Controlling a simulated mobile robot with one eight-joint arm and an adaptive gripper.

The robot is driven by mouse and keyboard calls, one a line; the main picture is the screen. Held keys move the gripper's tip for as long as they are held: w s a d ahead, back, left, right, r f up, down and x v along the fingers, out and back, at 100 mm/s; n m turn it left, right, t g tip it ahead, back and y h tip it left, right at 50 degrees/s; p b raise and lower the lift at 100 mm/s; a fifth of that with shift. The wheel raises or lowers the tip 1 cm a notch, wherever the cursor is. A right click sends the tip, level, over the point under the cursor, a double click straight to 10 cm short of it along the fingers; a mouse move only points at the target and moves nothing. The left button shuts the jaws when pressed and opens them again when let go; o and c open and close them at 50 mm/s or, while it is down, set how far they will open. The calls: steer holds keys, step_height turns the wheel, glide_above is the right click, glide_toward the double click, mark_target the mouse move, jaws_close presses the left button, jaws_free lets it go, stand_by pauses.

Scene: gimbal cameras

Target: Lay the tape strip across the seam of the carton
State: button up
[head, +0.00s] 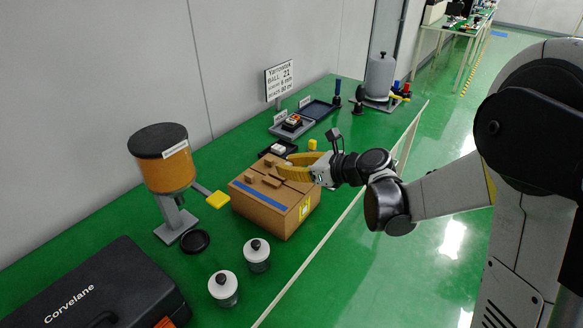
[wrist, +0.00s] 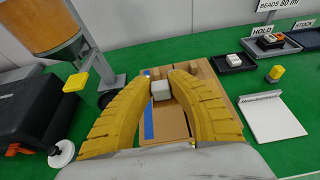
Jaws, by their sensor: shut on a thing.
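The brown carton (head: 272,222) stands on the green bench, with small brown blocks on its top. A blue strip (head: 258,193) lies flat along the near-left part of the top. My gripper (head: 290,164), with curved yellow fingers, is over the far part of the carton top. In the wrist view its fingertips close around a small pale grey block (wrist: 160,91). I cannot tell whether the block touches the carton. The fingers hide part of the top and its seam.
An orange dispenser (head: 169,170) stands left of the carton, its yellow-ended lever (head: 217,199) close to it. Two white-topped jars (head: 257,252) stand in front. A black case (head: 95,290) lies front left. Trays (head: 292,126) lie behind. A white plate (wrist: 270,118) lies right in the wrist view.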

steer(key=shift+d, duration=0.15)
steer(key=b, duration=0.6)
glide_above(289, 196)
step_height(289, 196, down, 6)
steer(key=shift+f, duration=0.25)
steer(key=shift+f+b, duration=0.4)
steer(key=shift+f, duration=0.3)
steer(key=shift+f, duration=0.55)
steer(key=o, duration=0.8)
steer(key=shift+o, duration=0.2)
